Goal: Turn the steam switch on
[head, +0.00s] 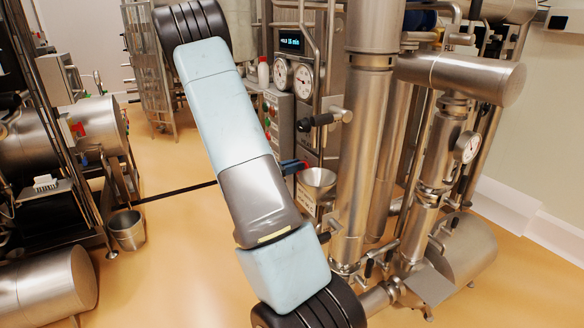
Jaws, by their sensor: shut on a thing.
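A grey control panel (285,112) with small coloured buttons or switches stands just right of my arm in the head view. My arm covers its left part. I cannot tell which of its small controls is the steam switch, or how it is set. Two round dial gauges (303,81) and a lit display (291,41) sit above and beside the panel. My arm crosses the middle of the view from top left to bottom centre. My gripper does not show.
A thick vertical steel pipe (362,150) with a black-handled fitting (318,120) stands right of the panel. A steel funnel (318,178) and a blue handle (292,167) are low beside it. A bucket (127,231) stands left. Orange floor (180,235) is clear at left centre.

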